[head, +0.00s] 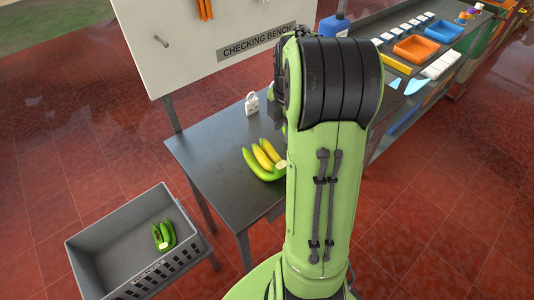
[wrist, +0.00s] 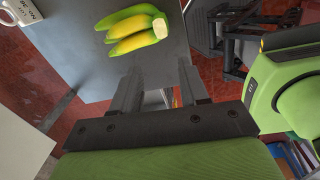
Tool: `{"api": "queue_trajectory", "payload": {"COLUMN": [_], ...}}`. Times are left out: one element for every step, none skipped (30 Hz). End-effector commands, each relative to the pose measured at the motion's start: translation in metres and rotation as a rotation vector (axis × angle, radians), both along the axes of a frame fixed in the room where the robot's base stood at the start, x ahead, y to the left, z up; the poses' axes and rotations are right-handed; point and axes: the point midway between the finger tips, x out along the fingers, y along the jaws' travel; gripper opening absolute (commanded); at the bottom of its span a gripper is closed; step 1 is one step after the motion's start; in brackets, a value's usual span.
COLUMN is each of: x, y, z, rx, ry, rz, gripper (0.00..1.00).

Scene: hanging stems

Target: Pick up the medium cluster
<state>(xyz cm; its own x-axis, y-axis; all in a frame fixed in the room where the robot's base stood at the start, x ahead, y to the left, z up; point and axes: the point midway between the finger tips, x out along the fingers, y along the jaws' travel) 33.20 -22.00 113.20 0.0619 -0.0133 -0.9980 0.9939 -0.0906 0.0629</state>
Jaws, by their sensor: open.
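A cluster of yellow and green bananas (head: 262,158) lies on the grey bench top, partly covered by my arm in the head view. In the wrist view the cluster (wrist: 130,28) lies just beyond my fingertips, its pale cut crown to the right. My gripper (wrist: 158,66) is open, with nothing between its fingers. The fingers are apart from the bananas, as far as I can tell. A green cluster (head: 164,235) lies in the grey crate (head: 91,271). I cannot tell from size alone which cluster is the medium one.
The bench (head: 207,150) has a "CHECKING BENCH" sign (head: 257,42) on the board behind it. A white labelled item with a loop (head: 251,104) stands near the bananas. Bare bench top lies left of the bananas.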

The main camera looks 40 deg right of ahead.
Motion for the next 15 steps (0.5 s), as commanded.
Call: {"api": "queue_trajectory", "payload": {"x": [0.000, 0.000, 0.000, 0.000, 0.001, 0.001, 0.001, 0.001, 0.001, 0.001, 0.002, 0.002, 0.003, 0.003, 0.004], "y": [-0.010, -0.014, -0.016, -0.017, -0.017, -0.017, -0.016, -0.016, -0.016, -0.016, -0.016, -0.016, -0.015, -0.015, -0.015], "z": [-0.003, -0.005, -0.009, -0.013, -0.018, -0.026, -0.034, -0.042, -0.053, -0.061, -0.069, -0.079, -0.086, -0.093, -0.101], "rx": [0.007, 0.009, 0.010, 0.012, 0.013, 0.014, 0.014, 0.015, 0.015, 0.015, 0.014, 0.014, 0.015, 0.015, 0.014], "ry": [0.013, 0.017, 0.020, 0.022, 0.022, 0.023, 0.024, 0.023, 0.023, 0.025, 0.025, 0.024, 0.023, 0.023, 0.023], "rz": [0.044, 0.066, 0.087, 0.096, 0.100, 0.100, 0.100, 0.100, 0.099, 0.098, 0.098, 0.098, 0.099, 0.099, 0.099], "gripper": [0.44, 0.44, 0.44, 0.44, 0.44, 0.44, 0.44, 0.44, 0.44, 0.44, 0.44, 0.44, 0.44, 0.44, 0.44]}}
